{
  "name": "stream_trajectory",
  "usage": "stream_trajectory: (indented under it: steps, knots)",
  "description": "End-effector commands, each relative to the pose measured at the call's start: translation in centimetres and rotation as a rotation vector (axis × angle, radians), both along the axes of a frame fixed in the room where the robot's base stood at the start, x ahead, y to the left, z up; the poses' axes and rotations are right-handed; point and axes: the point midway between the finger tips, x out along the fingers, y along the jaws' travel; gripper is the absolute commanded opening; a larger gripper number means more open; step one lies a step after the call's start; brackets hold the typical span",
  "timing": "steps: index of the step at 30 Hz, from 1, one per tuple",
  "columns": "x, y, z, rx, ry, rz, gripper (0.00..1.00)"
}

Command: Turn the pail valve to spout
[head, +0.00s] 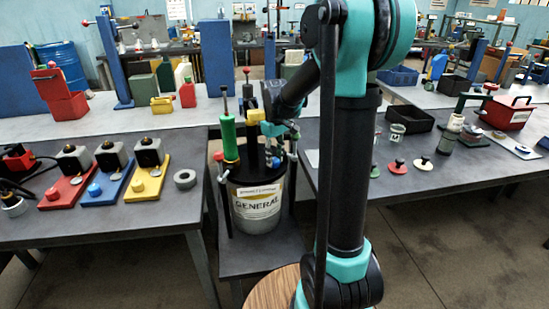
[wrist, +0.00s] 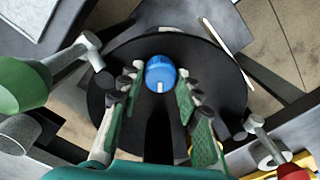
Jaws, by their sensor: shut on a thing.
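The pail (head: 257,208) is a grey drum with a "GENERAL" label and a black lid, standing on the low middle stand. In the wrist view its round black lid (wrist: 225,75) fills the middle. The valve is a blue round knob (wrist: 160,70) on the lid, with a white mark that points to the bottom of the picture. My gripper (wrist: 160,84) has one green-padded finger on each side of the knob and is shut on it. In the head view my gripper (head: 275,131) is over the lid, and the knob is hidden there.
Red, blue and yellow bases (head: 148,183) with grey blocks are on the left bench. The right bench holds red and white knobbed discs (head: 397,167).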

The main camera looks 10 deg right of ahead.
Motion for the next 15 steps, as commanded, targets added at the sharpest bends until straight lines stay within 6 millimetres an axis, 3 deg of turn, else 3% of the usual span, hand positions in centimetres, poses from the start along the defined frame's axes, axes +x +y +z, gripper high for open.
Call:
stream_trajectory:
  steps: [8,15]
  knots:
    - [0.01,-0.02,0.02,0.0,0.0,-0.122,0.05]
    - [0.02,-0.03,0.02,0.0,0.0,-0.329,0.05]
